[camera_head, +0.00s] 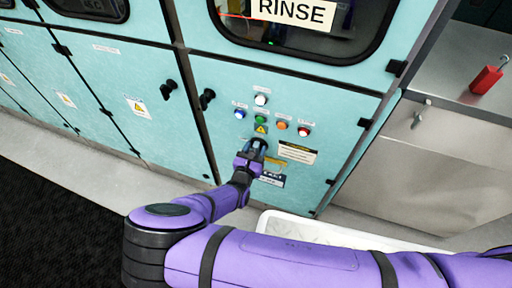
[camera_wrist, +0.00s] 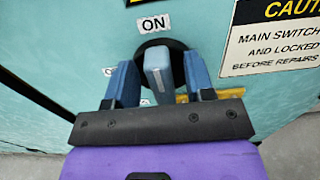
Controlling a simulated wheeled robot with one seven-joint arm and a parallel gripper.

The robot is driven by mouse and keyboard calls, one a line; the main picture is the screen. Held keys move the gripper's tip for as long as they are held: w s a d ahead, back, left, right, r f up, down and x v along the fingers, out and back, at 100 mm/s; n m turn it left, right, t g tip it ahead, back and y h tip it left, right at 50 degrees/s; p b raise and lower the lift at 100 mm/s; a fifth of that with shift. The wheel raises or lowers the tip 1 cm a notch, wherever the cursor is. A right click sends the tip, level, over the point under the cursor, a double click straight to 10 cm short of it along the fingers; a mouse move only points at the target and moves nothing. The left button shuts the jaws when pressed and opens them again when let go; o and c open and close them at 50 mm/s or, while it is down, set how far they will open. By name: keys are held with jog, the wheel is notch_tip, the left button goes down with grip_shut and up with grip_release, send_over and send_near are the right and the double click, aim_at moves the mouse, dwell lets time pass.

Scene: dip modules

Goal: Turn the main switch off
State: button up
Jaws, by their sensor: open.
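The main switch is a grey handle (camera_wrist: 158,70) on a round black base in the wrist view, on the teal cabinet door. An "ON" label (camera_wrist: 153,23) sits just above it, and the handle stands roughly upright, its top towards that label. My gripper (camera_wrist: 159,78) is open, with one blue finger on each side of the handle. A small gap shows at the right finger; contact at the left is unclear. In the head view my gripper (camera_head: 255,147) is at the panel and hides most of the switch.
Coloured buttons (camera_head: 261,119) sit above the switch. A caution sign (camera_head: 297,152) is at its right. Black door handles (camera_head: 207,97) stick out at the left. A white tub (camera_head: 300,229) stands below, and a red padlock (camera_head: 486,80) lies on the counter at the right.

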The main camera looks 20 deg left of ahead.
jog(key=shift+w, duration=0.45)
grip_shut()
